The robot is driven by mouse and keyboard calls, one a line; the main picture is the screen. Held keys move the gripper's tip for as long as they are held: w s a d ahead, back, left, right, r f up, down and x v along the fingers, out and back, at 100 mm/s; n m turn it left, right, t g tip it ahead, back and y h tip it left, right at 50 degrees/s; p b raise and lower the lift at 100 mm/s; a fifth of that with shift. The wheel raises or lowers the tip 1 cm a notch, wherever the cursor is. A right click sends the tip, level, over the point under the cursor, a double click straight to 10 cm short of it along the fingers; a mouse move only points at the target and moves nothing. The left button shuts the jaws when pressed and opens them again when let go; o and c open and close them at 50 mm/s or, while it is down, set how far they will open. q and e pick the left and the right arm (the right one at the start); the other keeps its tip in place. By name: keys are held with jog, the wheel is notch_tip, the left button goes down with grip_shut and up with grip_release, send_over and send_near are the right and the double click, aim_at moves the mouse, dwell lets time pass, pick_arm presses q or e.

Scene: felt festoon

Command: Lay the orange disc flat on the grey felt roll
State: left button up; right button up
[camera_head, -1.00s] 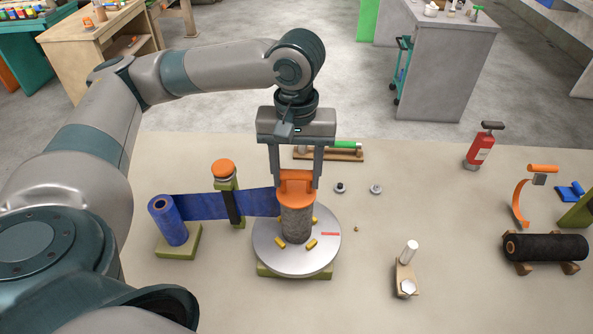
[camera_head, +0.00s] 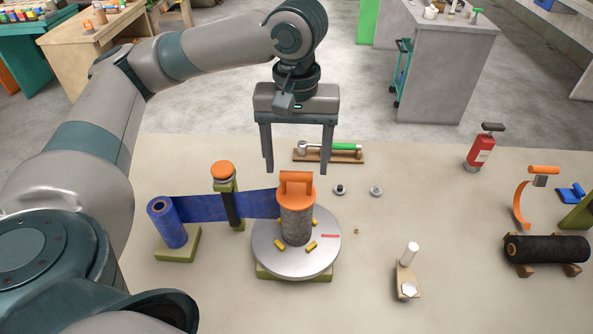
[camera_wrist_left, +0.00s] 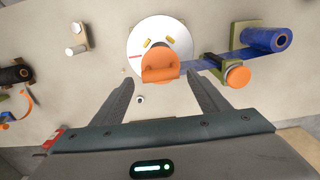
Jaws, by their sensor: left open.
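The orange disc (camera_head: 295,187), with a raised handle on it, lies flat on top of the upright grey felt roll (camera_head: 296,224). The roll stands on a round silver plate (camera_head: 266,258) with several yellow pieces around it. My left gripper (camera_head: 297,168) is open and empty above and behind the disc, apart from it. In the left wrist view the disc (camera_wrist_left: 158,66) shows ahead of the spread fingers (camera_wrist_left: 163,88), and it hides most of the roll. My right gripper is in neither view.
A blue felt strip (camera_head: 225,206) runs from a blue roll (camera_head: 166,222) past an orange-topped post (camera_head: 223,170) to the grey roll. A green-handled tool (camera_head: 342,147) lies behind. A dark roll (camera_head: 545,248) rests at right.

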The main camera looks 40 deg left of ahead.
aim_at(297, 172)
pick_arm(q)
notch_tip(297, 172, up, 8)
jog(key=shift+f+b, duration=0.25)
jog(key=shift+b, duration=0.05)
dwell(0.5)
